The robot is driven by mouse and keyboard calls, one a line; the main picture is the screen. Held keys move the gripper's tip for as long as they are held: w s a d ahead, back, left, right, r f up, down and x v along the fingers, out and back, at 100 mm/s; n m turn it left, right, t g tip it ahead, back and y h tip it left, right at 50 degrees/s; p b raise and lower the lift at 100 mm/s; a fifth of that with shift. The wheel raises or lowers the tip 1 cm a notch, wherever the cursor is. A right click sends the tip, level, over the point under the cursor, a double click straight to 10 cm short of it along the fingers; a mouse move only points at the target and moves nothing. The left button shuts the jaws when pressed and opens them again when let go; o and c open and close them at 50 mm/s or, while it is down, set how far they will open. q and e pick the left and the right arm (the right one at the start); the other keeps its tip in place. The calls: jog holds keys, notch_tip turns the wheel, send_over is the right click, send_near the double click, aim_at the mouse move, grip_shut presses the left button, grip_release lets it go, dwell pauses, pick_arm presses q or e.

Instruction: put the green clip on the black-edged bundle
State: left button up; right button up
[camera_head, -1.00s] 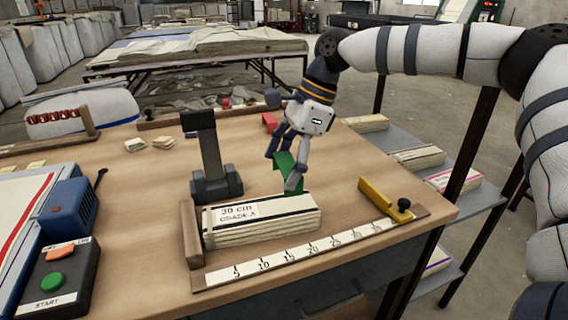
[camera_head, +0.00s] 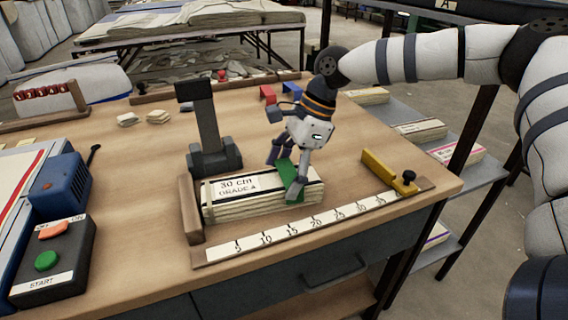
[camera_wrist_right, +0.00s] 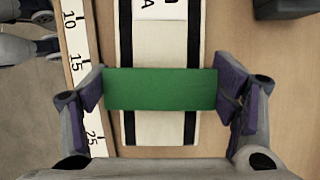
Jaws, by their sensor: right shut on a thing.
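The black-edged bundle (camera_head: 235,208), a stack of cream cloth with dark lines along its long edges and a "30 cm GRADE A" label, lies flat behind the ruler. My right gripper (camera_head: 283,178) is over its right part, shut on the green clip (camera_head: 289,178). In the right wrist view the clip (camera_wrist_right: 160,89) spans the full width of the bundle (camera_wrist_right: 160,45), with a finger at each end. My left gripper is not in view.
A ruler (camera_head: 290,231) with a yellow stop (camera_head: 385,171) runs along the front. A wooden block (camera_head: 190,208) stands at the bundle's left end, a dark upright device (camera_head: 207,130) behind it. Red (camera_head: 267,94) and blue (camera_head: 292,90) clips lie farther back.

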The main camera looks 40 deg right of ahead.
jog(key=shift+f, duration=0.3)
jog(key=o, duration=0.7)
jog(key=v, duration=1.2)
